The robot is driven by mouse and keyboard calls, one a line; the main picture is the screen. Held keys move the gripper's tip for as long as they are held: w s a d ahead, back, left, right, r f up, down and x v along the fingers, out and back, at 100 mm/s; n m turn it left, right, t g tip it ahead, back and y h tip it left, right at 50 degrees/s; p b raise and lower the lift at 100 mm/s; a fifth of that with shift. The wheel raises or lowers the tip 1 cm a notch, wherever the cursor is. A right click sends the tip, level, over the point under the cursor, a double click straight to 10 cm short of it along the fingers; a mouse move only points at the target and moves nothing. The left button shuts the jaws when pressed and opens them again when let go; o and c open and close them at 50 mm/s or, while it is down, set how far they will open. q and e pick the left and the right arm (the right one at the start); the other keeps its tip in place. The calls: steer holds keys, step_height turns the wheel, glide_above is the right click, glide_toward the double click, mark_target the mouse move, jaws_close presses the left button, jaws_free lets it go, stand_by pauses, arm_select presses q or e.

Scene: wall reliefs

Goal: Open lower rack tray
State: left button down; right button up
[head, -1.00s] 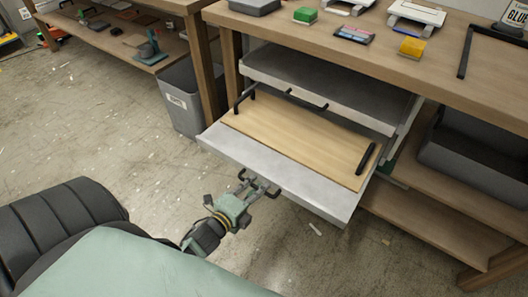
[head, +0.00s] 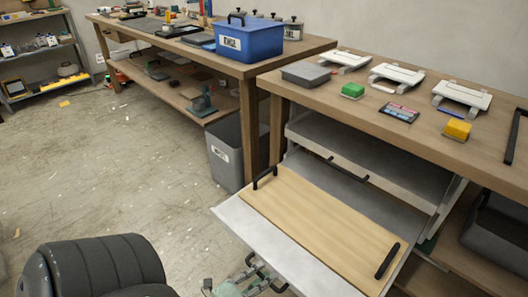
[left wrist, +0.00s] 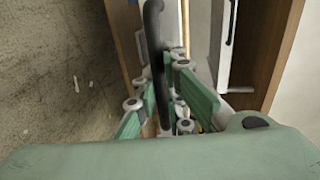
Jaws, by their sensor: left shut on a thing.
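The lower rack tray (head: 262,236) is a grey pull-out shelf under the right workbench. It stands well out from the rack and carries a wooden board (head: 320,215) with a black handle at each end. My left gripper (head: 252,279) is at the tray's front edge, low in the head view and partly cut off by the frame. In the left wrist view its green fingers (left wrist: 168,108) are shut around the black tray handle (left wrist: 155,50). My right gripper is not in view.
The upper rack tray (head: 365,160) sits above and behind, with its own black handle (head: 366,178). A grey bin (head: 226,160) stands left of the rack. A second bench with a blue box (head: 249,40) is behind. The floor (head: 140,190) left of the tray is clear.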

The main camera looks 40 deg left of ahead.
arm_select(q)
steer(key=c, duration=2.1)
jaws_free()
steer(key=shift+s, duration=0.1)
steer(key=s, duration=0.4)
steer(key=s+r, duration=0.1)
steer(key=s, duration=0.2)
steer(key=s+r, duration=0.1)
steer(key=s, duration=0.3)
steer(key=shift+s+r, duration=0.15)
steer(key=shift+s, duration=0.15)
